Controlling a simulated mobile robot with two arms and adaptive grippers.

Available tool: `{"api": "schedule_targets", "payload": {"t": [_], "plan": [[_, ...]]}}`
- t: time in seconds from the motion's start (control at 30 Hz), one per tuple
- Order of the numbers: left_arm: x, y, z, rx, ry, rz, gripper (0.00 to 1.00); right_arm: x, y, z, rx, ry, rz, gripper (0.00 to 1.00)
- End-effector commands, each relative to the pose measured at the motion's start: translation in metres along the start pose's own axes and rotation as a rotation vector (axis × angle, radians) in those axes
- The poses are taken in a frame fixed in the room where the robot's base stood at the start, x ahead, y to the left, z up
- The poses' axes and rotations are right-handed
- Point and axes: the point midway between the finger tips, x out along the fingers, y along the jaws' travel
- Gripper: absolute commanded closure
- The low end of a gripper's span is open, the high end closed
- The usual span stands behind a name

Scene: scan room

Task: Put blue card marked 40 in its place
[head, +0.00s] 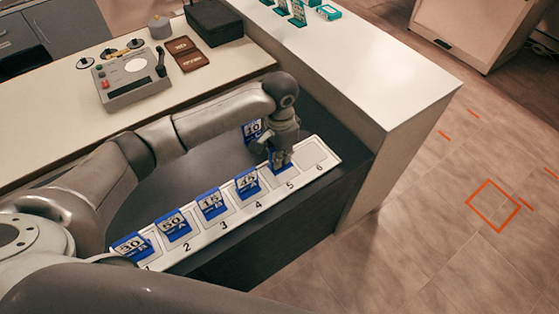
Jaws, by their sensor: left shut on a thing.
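My left gripper (281,153) points down over slot 5 of the white numbered rack (335,160). It is shut on a blue card (281,167), whose lower part shows at slot 5. The gripper hides its number, and I cannot tell whether it is fully seated. Blue cards stand in slots 1 to 4: one marked 30 (132,245), one that looks like 50 or 60 (173,226), one marked 15 (211,204) and one marked 45 (247,184). Slot 6 (312,154) is empty. My right gripper is not in view.
Another blue card (252,130), seemingly marked 10, stands behind the gripper. A white counter (340,55) with teal cards (297,12) rises behind the rack.

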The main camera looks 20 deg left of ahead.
Motion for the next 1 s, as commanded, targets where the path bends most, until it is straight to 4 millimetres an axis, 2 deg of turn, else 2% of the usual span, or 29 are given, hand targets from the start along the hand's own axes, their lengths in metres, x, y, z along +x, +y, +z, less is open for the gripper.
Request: {"api": "schedule_targets", "payload": {"t": [0.1, 0.2, 0.57, 0.6, 0.77, 1.0], "plan": [[0.017, 0.000, 0.001, 0.000, -0.003, -0.001, 1.00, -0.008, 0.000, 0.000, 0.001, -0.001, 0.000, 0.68], [0.026, 0.000, 0.001, 0.000, 0.000, 0.000, 1.00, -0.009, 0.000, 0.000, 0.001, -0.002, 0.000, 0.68], [0.031, 0.000, 0.001, -0.001, -0.001, 0.000, 1.00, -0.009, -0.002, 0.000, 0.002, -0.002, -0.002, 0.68], [0.032, 0.000, 0.001, -0.001, -0.001, 0.000, 0.88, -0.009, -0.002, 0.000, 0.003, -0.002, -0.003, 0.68], [0.032, 0.000, 0.001, -0.001, -0.001, -0.001, 0.68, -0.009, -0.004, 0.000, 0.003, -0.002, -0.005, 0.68], [0.032, 0.000, 0.001, -0.001, 0.000, -0.001, 0.68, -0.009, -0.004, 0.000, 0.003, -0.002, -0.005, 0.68]]}}
